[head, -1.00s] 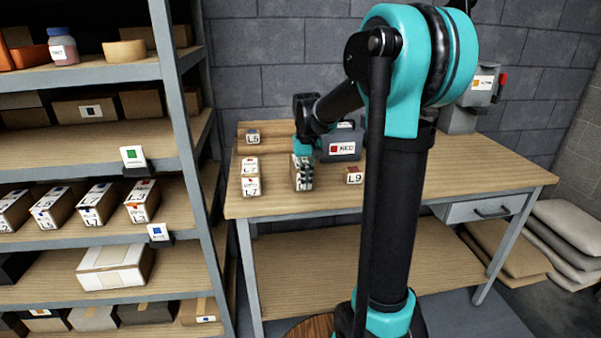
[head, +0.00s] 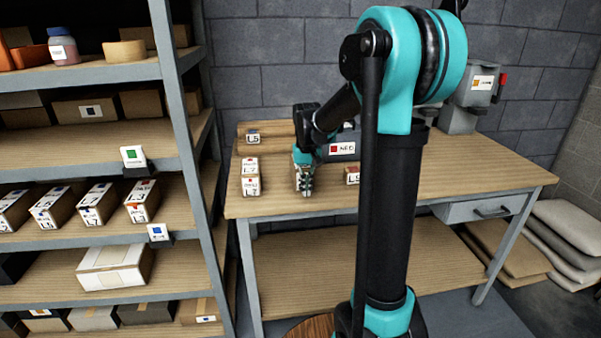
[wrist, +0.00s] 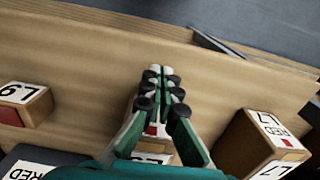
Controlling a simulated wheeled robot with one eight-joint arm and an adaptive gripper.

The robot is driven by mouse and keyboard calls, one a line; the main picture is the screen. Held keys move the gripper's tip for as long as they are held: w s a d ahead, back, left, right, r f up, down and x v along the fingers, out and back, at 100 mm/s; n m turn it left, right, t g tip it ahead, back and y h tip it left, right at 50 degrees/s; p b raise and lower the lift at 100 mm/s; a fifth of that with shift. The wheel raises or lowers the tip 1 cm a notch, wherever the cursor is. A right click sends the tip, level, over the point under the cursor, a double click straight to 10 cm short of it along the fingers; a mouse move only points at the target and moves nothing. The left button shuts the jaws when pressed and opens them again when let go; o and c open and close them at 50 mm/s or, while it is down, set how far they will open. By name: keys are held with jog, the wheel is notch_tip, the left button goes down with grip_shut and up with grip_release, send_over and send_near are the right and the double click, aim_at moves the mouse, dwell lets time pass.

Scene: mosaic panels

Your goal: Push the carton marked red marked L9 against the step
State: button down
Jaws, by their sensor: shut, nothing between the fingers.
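The carton marked L9 (head: 352,176) stands on the bench right of my gripper, partly hidden by my arm. In the wrist view it is at the left (wrist: 25,103), with a red patch on its side. My gripper (head: 305,188) is shut and empty, pointing down at another carton (wrist: 148,132) that it largely covers; whether they touch I cannot tell. In the wrist view the closed fingertips (wrist: 158,72) lie over bare wood, apart from L9.
Cartons marked L7 (head: 250,187) stand left of my gripper, and an L5 carton (head: 253,136) is at the back left. A grey bin marked RED (head: 343,149) is behind. The bench (head: 440,170) is clear at the right. A shelf rack (head: 185,130) stands at the left.

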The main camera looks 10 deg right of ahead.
jog(key=shift+w, duration=0.25)
jog(key=shift+w, duration=0.35)
jog(key=shift+w, duration=1.5)
jog(key=shift+s, duration=0.1)
jog(key=shift+s, duration=1.4)
notch_tip(320, 180, up, 9)
dwell(0.6)
jog(key=s+d+f+t, duration=0.2)
jog(key=s+f, duration=0.7)
jog(key=s, duration=0.3)
jog(key=s+d+f+t, duration=0.2)
jog(key=s+f, duration=0.7)
jog(key=s, duration=0.3)
jog(key=shift+f, duration=0.35)
